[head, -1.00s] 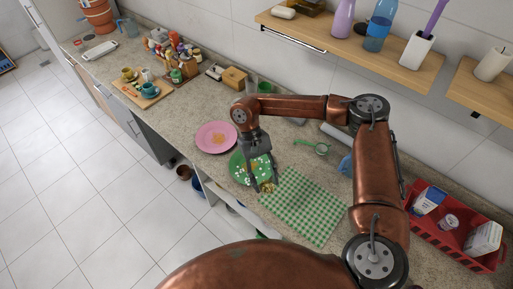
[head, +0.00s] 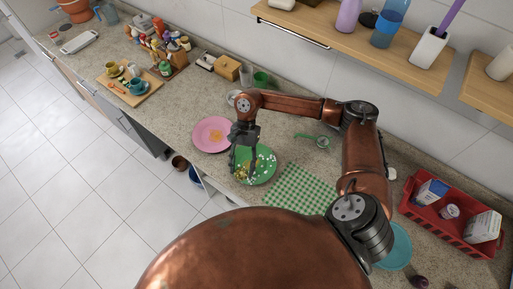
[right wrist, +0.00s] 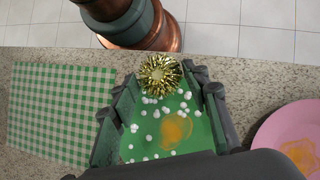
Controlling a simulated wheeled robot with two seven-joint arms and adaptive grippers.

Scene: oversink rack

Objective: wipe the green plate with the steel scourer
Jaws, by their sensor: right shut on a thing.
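The green plate (head: 262,166) lies on the counter, with white foam dots and an orange-yellow smear (right wrist: 177,128) on it. My right gripper (head: 242,171) points down over the plate's left part in the head view. It is shut on the steel scourer, a shiny gold-coloured tangle that shows between the fingertips in the right wrist view (right wrist: 160,74). The scourer is at the plate's edge away from the wall; whether it touches the surface is hard to tell. The fingers hide part of the plate. My left gripper is not in view.
A pink plate (head: 212,134) with an orange smear lies just left of the green plate. A green checked cloth (head: 300,190) lies to its right. A green-handled strainer (head: 320,141), a red crate (head: 452,222) and a teal bowl (head: 397,248) are farther right. Wooden shelves (head: 340,35) hang above.

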